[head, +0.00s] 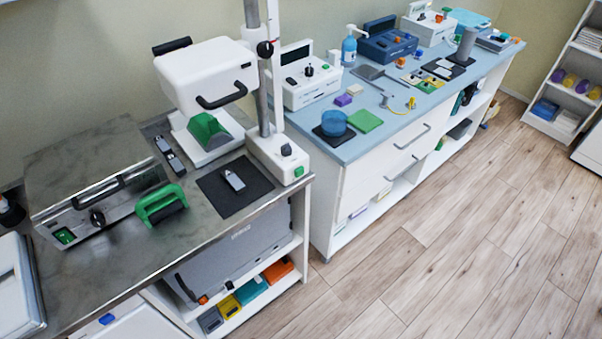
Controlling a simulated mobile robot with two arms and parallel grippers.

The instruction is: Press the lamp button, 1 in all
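A white lamp-like unit with a boxy head (200,82) and a black handle hangs on a grey upright column at the back of the near steel counter. The column rises from a white base (268,152) at the counter's right end. Nothing covers this button. Whether it is pressed, I cannot tell. Neither of my grippers is in view.
A steel box (90,165) with a black knob and a green switch stands on the near counter (120,268). A green-handled block (161,204) and a black mat (233,190) lie beside it. A blue-topped counter (385,130) holds several devices. The wooden floor (480,235) is clear.

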